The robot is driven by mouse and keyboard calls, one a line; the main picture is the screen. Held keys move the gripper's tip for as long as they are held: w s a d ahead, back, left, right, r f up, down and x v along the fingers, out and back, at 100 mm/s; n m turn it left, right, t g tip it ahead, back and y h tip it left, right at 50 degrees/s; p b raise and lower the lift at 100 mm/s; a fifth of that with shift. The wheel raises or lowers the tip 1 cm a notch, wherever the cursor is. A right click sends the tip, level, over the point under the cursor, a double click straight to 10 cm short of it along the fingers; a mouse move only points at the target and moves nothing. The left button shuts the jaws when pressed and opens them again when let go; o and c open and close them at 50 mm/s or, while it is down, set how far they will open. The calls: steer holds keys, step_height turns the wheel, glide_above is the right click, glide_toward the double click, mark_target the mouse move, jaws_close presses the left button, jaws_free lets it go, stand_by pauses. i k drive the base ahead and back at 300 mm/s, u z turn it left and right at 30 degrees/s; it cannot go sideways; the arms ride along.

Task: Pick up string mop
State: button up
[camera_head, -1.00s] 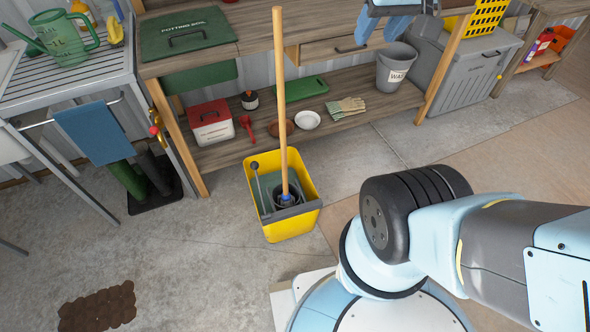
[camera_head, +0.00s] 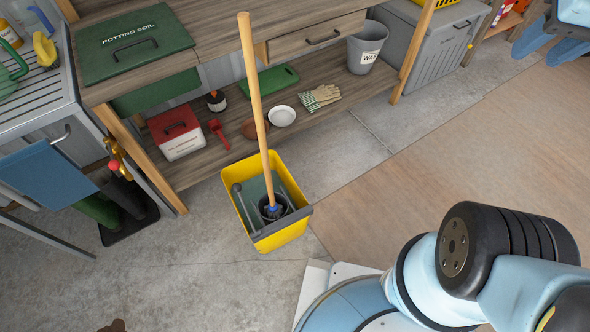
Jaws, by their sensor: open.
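The string mop (camera_head: 255,105) stands in a yellow bucket (camera_head: 283,236) on the concrete floor, in front of the wooden workbench. Its long, light wooden handle rises out of the bucket and leans slightly left in the picture. A blue collar shows at its lower end. The mop head is hidden inside the bucket's dark wringer. My gripper (camera_head: 548,46) is at the top right corner, partly cut off by the frame. Its blue fingers are apart and empty, well to the right of the handle.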

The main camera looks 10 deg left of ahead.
mark_target(274, 210)
steer(key=u, duration=0.75)
steer(key=i, duration=0.1)
steer(key=z, duration=1.6)
steer(key=k, duration=1.6)
steer(key=u, duration=2.1)
steer(key=i, duration=0.5)
steer(key=u, duration=0.15)
